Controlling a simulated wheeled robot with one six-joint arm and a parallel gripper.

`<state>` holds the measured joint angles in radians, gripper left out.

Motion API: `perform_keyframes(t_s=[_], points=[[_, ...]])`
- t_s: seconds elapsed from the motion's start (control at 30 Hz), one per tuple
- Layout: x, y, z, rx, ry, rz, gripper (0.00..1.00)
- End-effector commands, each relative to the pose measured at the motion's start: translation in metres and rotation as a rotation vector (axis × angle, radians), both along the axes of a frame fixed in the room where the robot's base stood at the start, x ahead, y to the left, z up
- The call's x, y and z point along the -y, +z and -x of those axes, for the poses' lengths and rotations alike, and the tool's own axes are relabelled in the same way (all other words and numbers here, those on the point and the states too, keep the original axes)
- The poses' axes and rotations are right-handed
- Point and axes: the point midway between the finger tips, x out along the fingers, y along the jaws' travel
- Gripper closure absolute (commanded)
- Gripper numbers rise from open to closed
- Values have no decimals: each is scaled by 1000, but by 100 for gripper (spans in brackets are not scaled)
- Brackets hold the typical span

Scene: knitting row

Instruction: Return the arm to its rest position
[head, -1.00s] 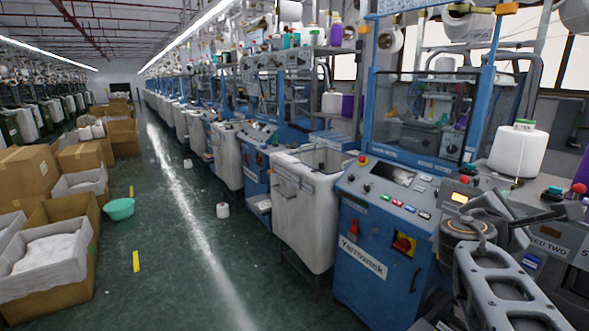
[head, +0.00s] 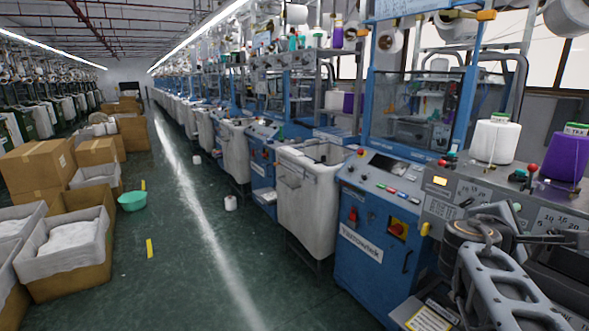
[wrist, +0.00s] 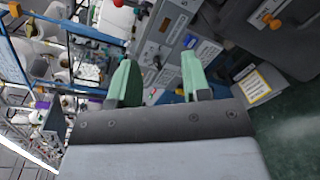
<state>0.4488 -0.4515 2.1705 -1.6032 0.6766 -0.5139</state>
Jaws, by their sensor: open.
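My gripper (wrist: 160,85) shows in the wrist view with its two green fingers apart and nothing between them. It points toward a machine's grey panels and labels, with clear space around the fingertips. In the head view my grey arm is folded at the lower right, in front of the nearest machine. The gripper's fingers cannot be made out there.
A blue knitting machine (head: 372,262) and a white bin (head: 306,205) stand along the right. A white cone (head: 495,140) and a purple cone (head: 566,155) sit above the near panel. The aisle floor (head: 190,270) between is mostly clear.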

Motion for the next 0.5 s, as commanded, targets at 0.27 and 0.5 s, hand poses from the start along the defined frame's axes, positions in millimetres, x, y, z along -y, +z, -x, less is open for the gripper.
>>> perform_keyframes(t_s=[0.27, 0.5], points=[[-8, -50, 13, 196, -109, -323, 56], [-55, -114, 20, 406, -277, -783, 56]])
